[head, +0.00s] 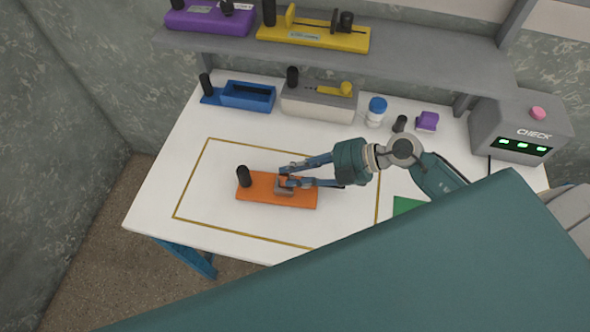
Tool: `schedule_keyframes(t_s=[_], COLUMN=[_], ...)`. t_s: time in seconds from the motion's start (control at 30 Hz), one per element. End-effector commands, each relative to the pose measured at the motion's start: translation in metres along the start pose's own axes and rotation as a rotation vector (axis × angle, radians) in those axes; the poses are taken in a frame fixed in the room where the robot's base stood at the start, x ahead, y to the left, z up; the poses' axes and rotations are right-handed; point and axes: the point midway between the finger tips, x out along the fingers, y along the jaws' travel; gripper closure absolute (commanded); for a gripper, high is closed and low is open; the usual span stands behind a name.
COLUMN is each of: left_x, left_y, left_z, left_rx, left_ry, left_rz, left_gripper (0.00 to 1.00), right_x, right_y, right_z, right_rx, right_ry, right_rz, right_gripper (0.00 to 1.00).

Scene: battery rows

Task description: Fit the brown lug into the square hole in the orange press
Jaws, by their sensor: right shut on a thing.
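The orange press (255,190) lies on the white table inside a yellow-brown outlined rectangle, with a black knob (243,176) upright at its left end. My right gripper (284,179) reaches in from the right, over the middle of the press. Its fingers are shut on a small dull grey-brown piece, which I take for the brown lug (284,189). The lug is at or just above the top of the press; I cannot tell whether it sits in the hole. The square hole is not visible, hidden by the lug and fingers. My left gripper is not in view.
Along the back stand a blue device (248,96), a grey device (320,101), a white bottle with blue cap (376,112) and a purple block (428,121). A grey CHECK box (519,127) stands right. The shelf (430,66) overhangs behind. The table left of the press is clear.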

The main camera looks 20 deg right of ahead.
Motion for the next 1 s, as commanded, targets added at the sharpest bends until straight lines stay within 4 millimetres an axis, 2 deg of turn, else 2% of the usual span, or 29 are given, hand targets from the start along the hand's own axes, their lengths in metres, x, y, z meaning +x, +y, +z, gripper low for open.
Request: schedule_keyframes(t_s=[0.4,0.43,0.53,0.87,1.0], left_x=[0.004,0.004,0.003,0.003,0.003], left_y=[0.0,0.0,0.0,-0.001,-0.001], left_z=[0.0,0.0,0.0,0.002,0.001], left_rx=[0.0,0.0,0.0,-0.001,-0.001], left_ry=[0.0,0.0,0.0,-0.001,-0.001], left_rz=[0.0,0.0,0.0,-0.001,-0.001], left_gripper=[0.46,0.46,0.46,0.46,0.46], right_x=[0.006,0.006,0.005,0.003,-0.011], right_y=[-0.004,-0.004,-0.004,-0.005,-0.005], right_z=[0.008,0.008,0.008,0.008,0.009], right_rx=[0.001,0.001,0.001,0.001,0.0], right_ry=[0.0,0.0,0.0,-0.001,-0.004], right_rz=[0.0,0.0,0.0,0.0,-0.001], right_gripper=[1.0,0.76,0.56,0.56,0.56])
